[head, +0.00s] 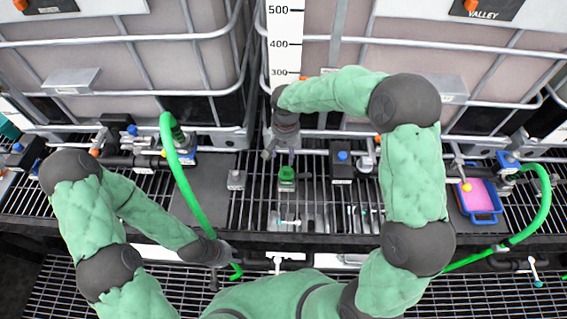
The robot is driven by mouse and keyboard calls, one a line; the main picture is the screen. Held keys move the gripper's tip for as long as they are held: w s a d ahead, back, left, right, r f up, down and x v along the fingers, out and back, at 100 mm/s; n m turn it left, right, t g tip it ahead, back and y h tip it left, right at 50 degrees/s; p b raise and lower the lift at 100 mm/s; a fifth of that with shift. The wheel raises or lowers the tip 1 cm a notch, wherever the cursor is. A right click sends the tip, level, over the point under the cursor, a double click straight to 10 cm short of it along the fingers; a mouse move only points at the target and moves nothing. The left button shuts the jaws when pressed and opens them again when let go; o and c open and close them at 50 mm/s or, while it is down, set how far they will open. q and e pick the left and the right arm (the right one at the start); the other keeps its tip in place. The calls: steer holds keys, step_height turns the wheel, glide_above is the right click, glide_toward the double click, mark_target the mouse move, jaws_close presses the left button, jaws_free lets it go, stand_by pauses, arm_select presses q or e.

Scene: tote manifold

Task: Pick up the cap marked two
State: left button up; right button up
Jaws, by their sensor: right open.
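No marking "two" can be read on any small part at this size, so I cannot tell which is the cap. A small green-topped piece (287,173) stands on the grating at the middle. My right gripper (280,154) is open, pointing down just above and behind this piece in the picture; I see nothing between its fingers. A small grey block (236,180) lies to the left on a dark plate. My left gripper (214,283) hangs low at the front left, beside a green hose; its fingers are too dark and small to judge.
A black block with a blue knob (342,158) stands right of the green piece. Several small fittings lie at the front of the grating. A blue tray (485,219) with a pink bottom is at the right. Green hoses (190,187) cross the left side. Caged tanks (120,65) line the back.

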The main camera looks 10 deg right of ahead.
steer(key=shift+w+f, duration=0.25)
steer(key=shift+f, duration=0.05)
steer(key=b, duration=0.1)
glide_above(287, 168)
steer(key=f, duration=0.4)
steer(key=shift+a+f, duration=0.1)
steer(key=shift+a, duration=0.2)
steer(key=shift+w+f, duration=0.1)
steer(key=shift+f, duration=0.65)
steer(key=f, duration=0.1)
steer(key=f+b, duration=0.1)
steer(key=f, duration=0.2)
steer(key=shift+d+f, duration=0.2)
steer(key=shift+d, duration=0.05)
jaws_close()
